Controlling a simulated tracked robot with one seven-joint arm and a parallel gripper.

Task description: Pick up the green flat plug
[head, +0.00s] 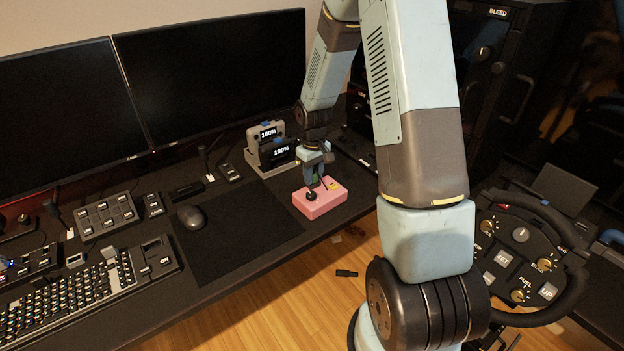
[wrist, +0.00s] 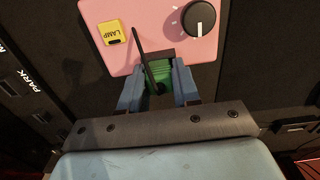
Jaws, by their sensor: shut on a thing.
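The green plug (wrist: 158,80) is between the two fingers of my gripper (wrist: 158,88) in the wrist view. My gripper is shut on it. A thin black stalk or cable rises across the plug. The plug is over the near edge of a pink box (wrist: 160,25); I cannot tell whether it still touches the box. In the head view my gripper (head: 318,184) is down at the pink box (head: 325,203) on the desk, and its fingers mostly hide the plug.
The pink box carries a yellow LAMP block (wrist: 112,32) and a black knob (wrist: 199,19). A mouse (head: 191,217), a keyboard (head: 75,305) and monitors (head: 215,75) are to the left. The mat (head: 245,235) has free room.

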